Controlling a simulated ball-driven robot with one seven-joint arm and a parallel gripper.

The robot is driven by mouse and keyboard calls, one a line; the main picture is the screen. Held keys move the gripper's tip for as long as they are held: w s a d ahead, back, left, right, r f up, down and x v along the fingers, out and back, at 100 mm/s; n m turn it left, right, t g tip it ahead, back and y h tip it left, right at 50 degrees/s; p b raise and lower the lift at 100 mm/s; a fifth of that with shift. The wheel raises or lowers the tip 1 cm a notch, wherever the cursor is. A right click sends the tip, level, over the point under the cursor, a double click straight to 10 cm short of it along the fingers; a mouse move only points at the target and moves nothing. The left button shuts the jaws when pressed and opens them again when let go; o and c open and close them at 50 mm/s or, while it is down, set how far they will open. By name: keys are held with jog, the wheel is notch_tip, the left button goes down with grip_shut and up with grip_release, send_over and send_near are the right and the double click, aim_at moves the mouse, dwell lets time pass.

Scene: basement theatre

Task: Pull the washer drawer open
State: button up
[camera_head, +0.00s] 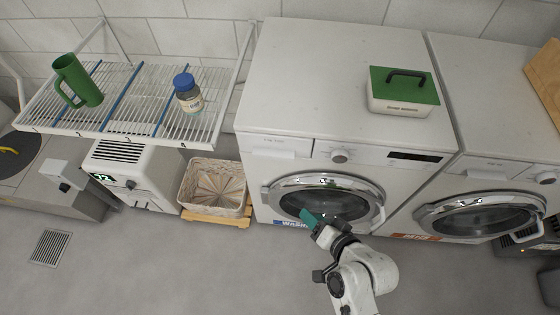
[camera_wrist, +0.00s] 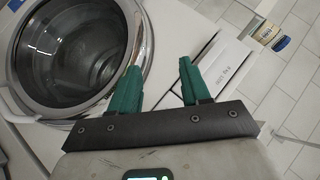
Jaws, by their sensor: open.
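The washer (camera_head: 310,80) is the white machine in the middle of the head view, with a blue label low on its front. Its drawer (camera_head: 280,147) is a white panel at the top left of the front, and looks shut. In the wrist view the drawer (camera_wrist: 226,66) is tilted, right of my fingers. My gripper (camera_head: 308,218) has green fingers and is low in front of the washer's round door, below the drawer and apart from it. In the wrist view my gripper (camera_wrist: 158,68) is open, with nothing between the fingers.
The round door (camera_head: 324,196) is shut. A second machine (camera_head: 480,205) stands at right. A green-lidded box (camera_head: 402,92) sits on the washer. A wire shelf (camera_head: 118,110) at left holds a green mug (camera_head: 80,82) and a jar (camera_head: 188,95). A basket (camera_head: 213,187) stands beside the washer.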

aim_at(273, 159)
jog(key=w+a+m+t, duration=0.2)
jog(key=w+a+m, duration=0.1)
jog(key=w+a, duration=0.1)
jog(key=w+a+r+m+t, duration=0.1)
jog(key=w+a+m+t, duration=0.2)
jog(key=w+m, duration=0.1)
jog(key=w+a+m+t, duration=0.2)
jog(key=w+a+m, duration=0.1)
jog(key=w, duration=0.3)
jog(key=shift+w+a+r+m+t+h+b, duration=0.1)
jog(key=shift+w+a+m+t+h+b, duration=0.05)
jog(key=shift+a, duration=0.3)
jog(key=shift+w+a+r+m+t+h+b, duration=0.1)
jog(key=shift+w+a+m+t+h+b, duration=0.05)
jog(key=shift+a, duration=0.25)
jog(key=shift+f, duration=0.1)
grip_shut()
jog(key=shift+s, duration=0.1)
